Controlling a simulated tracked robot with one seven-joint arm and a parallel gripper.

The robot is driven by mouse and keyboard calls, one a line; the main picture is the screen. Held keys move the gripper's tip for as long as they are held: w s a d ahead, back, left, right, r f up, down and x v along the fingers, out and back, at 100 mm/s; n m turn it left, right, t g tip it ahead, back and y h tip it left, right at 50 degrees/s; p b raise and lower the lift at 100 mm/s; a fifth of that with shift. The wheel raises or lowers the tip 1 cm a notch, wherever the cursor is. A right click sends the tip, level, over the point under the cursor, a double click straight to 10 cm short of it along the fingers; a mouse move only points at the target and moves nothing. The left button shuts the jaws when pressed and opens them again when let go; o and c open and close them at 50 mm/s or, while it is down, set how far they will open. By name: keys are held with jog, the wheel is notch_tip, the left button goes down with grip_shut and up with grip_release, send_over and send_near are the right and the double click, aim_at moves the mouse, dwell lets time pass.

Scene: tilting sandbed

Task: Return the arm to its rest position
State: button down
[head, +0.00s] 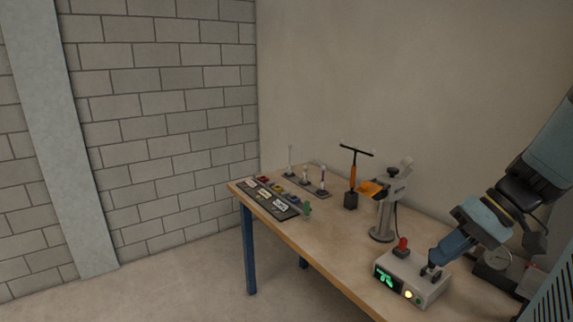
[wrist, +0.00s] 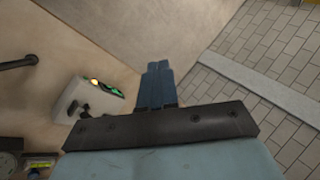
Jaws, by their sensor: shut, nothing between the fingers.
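My gripper (head: 438,258) is at the right of the head view, at the end of my blue and black arm. It points down and to the left, and in the picture its tip overlaps the grey control box (head: 413,277). In the wrist view my gripper (wrist: 158,68) has its two blue fingers side by side, shut and empty. The control box (wrist: 88,100) lies to the left of the fingers there, apart from them. The exact height of the fingertips above the bench cannot be told.
The wooden bench (head: 270,220) holds a grey stand (head: 384,210) with an orange part, a T-handled tool (head: 353,175), a dark tray (head: 268,198) and a rack of upright pieces (head: 306,185). Open floor (head: 190,285) lies left.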

jog(key=a+r+m+t+h, duration=0.1)
jog(key=a+r+t+h, duration=0.3)
jog(key=r+h, duration=0.3)
jog(key=shift+s+a+r+t, duration=0.15)
jog(key=shift+s+a+t, duration=0.15)
jog(key=shift+a, duration=0.35)
jog(key=w+d+f+n+g, duration=0.1)
jog(key=w+d+n+g, duration=0.25)
jog(key=w+d, duration=0.8)
jog(key=w+d+f+n+g+y, duration=0.1)
jog(key=w+d+f+g, duration=0.1)
jog(key=w+d+f, duration=0.3)
jog(key=w+d+f+n+g+y, duration=0.1)
jog(key=w+d+f, duration=0.35)
jog(key=d, duration=0.35)
jog(key=s+a+f, duration=0.2)
jog(key=a+f, duration=0.4)
jog(key=f, duration=0.4)
jog(key=shift+s, duration=0.15)
